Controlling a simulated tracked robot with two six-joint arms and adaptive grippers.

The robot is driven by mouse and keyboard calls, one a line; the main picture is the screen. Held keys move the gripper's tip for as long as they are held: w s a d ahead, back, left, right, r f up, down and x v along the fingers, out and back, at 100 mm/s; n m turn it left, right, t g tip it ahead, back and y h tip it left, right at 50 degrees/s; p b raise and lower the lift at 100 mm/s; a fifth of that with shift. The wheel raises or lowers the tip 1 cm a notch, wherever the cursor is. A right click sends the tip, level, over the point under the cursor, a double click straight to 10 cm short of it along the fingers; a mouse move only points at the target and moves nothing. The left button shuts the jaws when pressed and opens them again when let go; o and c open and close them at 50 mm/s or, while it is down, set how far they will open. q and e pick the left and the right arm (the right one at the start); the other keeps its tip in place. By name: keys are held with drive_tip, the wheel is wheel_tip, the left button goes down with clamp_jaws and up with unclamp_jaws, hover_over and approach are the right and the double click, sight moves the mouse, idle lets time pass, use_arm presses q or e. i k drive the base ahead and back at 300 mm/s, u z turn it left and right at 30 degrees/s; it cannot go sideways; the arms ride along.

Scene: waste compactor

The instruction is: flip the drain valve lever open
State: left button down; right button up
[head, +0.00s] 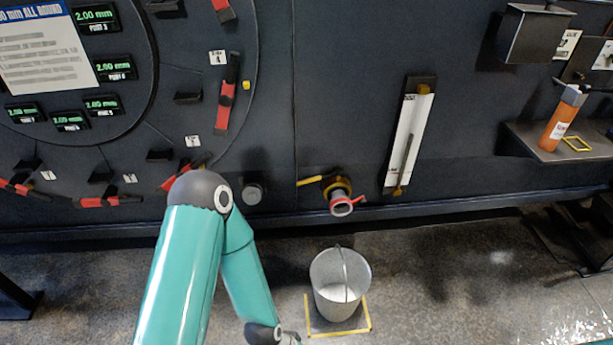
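The drain valve (338,188) sticks out low on the dark panel, with a brass-coloured body and a round outlet with a red ring (342,205). Its yellow lever (316,181) points left from the valve body, nearly level. My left arm comes in from the bottom, bends at its elbow left of the valve and runs back down. Its wrist joint reaches the bottom edge, and my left gripper is beyond the frame. My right gripper is not in view. Nothing touches the lever.
A metal bucket (341,288) stands on the floor below the valve, inside a yellow marked square (340,333). A white gauge strip (408,140) is on the panel to the right. A shelf (553,151) with an orange bottle (562,121) juts out farther right.

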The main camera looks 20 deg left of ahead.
sight(318, 178)
drive_tip(key=u, duration=0.05)
drive_tip(key=i, duration=0.9)
drive_tip(key=z, duration=0.1)
